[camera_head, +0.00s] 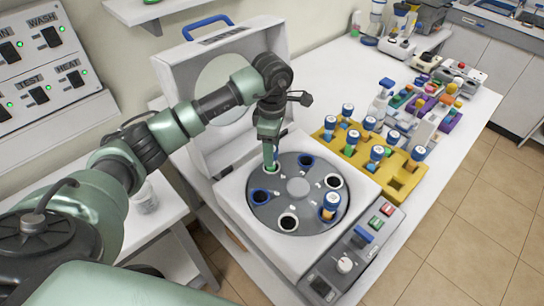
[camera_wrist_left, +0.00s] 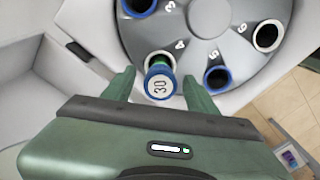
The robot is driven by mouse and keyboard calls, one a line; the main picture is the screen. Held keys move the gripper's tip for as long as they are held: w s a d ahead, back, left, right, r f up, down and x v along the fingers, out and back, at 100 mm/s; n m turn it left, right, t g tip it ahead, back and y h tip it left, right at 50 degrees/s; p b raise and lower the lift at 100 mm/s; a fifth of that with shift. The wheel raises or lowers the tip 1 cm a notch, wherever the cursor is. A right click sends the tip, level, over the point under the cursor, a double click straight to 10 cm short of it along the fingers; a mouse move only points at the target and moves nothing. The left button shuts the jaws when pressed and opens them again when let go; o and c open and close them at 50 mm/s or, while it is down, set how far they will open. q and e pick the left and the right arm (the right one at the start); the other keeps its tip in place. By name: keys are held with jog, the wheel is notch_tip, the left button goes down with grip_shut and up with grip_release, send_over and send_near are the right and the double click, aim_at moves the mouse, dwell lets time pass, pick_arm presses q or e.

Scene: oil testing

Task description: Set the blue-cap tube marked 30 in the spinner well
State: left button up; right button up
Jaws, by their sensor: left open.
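The blue-cap tube marked 30 (camera_wrist_left: 160,86) shows end-on in the left wrist view, with a little green below its cap. It stands at the white-ringed well by the number 4 on the grey spinner rotor (camera_head: 298,186); how deep it sits is hidden. My left gripper (camera_wrist_left: 158,78) is open, its fingers on both sides of the cap with gaps. In the head view, my left gripper (camera_head: 270,158) points down over the rotor's far-left well and mostly hides the tube. My right gripper is not in view.
Another blue-capped tube (camera_head: 330,206) stands in the rotor's right side; other visible wells look empty. The spinner's lid (camera_head: 222,80) is raised behind. A yellow rack (camera_head: 404,178) with several blue-capped tubes stands to the right. A control panel (camera_head: 350,262) is in front.

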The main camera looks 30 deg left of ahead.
pick_arm(q)
notch_tip(320, 180, up, 8)
jog(key=shift+f+b, duration=0.1)
jog(key=shift+b, duration=1.15)
jog(key=shift+r, duration=0.5)
